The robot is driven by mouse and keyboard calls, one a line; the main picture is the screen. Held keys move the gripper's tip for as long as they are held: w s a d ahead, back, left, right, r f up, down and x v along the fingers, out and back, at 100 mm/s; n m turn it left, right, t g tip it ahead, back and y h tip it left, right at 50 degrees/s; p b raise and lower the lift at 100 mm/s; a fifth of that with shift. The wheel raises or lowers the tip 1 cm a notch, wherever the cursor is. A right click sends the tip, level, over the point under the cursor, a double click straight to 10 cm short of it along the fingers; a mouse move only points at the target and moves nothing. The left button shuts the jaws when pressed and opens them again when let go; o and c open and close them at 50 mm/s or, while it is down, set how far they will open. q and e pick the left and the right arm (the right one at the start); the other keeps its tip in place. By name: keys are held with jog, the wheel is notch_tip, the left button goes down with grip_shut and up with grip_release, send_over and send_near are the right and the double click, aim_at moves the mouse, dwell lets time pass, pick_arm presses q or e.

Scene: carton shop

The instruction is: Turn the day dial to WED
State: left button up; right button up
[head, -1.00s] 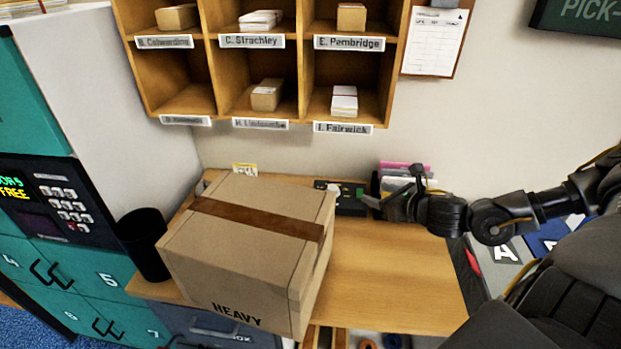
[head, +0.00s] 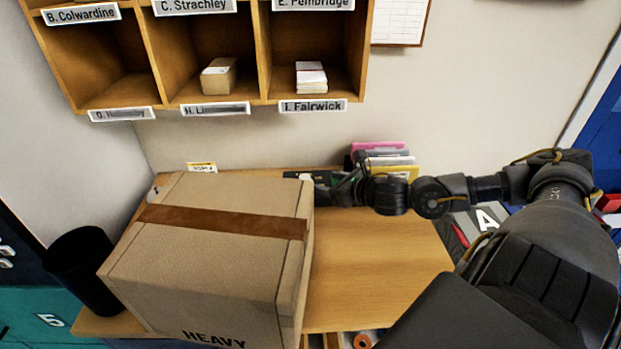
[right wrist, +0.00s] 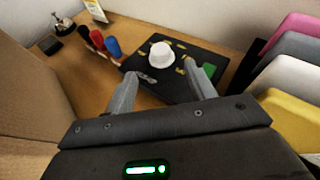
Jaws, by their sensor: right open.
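The day dial is a round white knob (right wrist: 161,55) on a flat black box (right wrist: 172,75) with small yellow marks around it and a green patch at one corner. In the head view the box (head: 321,197) lies on the desk behind the large carton, and the knob (head: 303,176) shows small at its left. My right gripper (right wrist: 162,86) is open, its two fingers spread over the near part of the box with the knob ahead, between their lines. It looks empty; contact cannot be told. In the head view this gripper (head: 345,187) hides part of the box. The dial's lettering is unreadable.
A large carton (head: 215,265) marked HEAVY stands left of my right gripper. Upright coloured folders (right wrist: 290,75) stand close on its right. Stamps with coloured handles (right wrist: 112,46) and a bell (right wrist: 63,25) lie beyond. The desk front (head: 370,270) is clear.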

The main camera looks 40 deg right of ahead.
aim_at(307, 178)
jog(key=p+x, duration=0.2)
jog(key=x, duration=0.6)
jog(key=shift+w+f, duration=0.35)
jog(key=shift+w, duration=0.2)
jog(key=shift+c, duration=0.4)
